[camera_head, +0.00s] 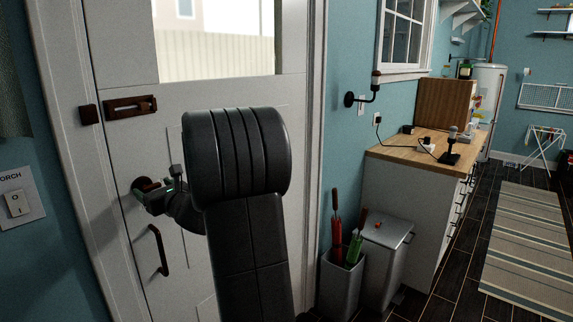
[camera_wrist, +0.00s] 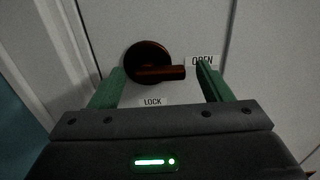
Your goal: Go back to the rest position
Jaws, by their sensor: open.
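My gripper (camera_wrist: 160,90) is open, with a green finger on each side of a brown thumb-turn lock (camera_wrist: 160,70) on the white door. The lock's lever points right, towards a label reading OPEN (camera_wrist: 202,61); a label reading LOCK (camera_wrist: 153,102) is below it. I cannot tell whether a finger touches the lever. In the head view, my gripper (camera_head: 157,196) is at the left part of the door (camera_head: 120,60), and my dark arm hides much of the door's middle.
A brown slide bolt (camera_head: 131,107) and a pull handle (camera_head: 158,250) are on the door. A light switch (camera_head: 17,203) is on the left wall. At the right stand an umbrella bin (camera_head: 340,285), a grey bin (camera_head: 384,262) and a wooden-topped counter (camera_head: 405,154). A striped rug (camera_head: 525,245) lies beyond.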

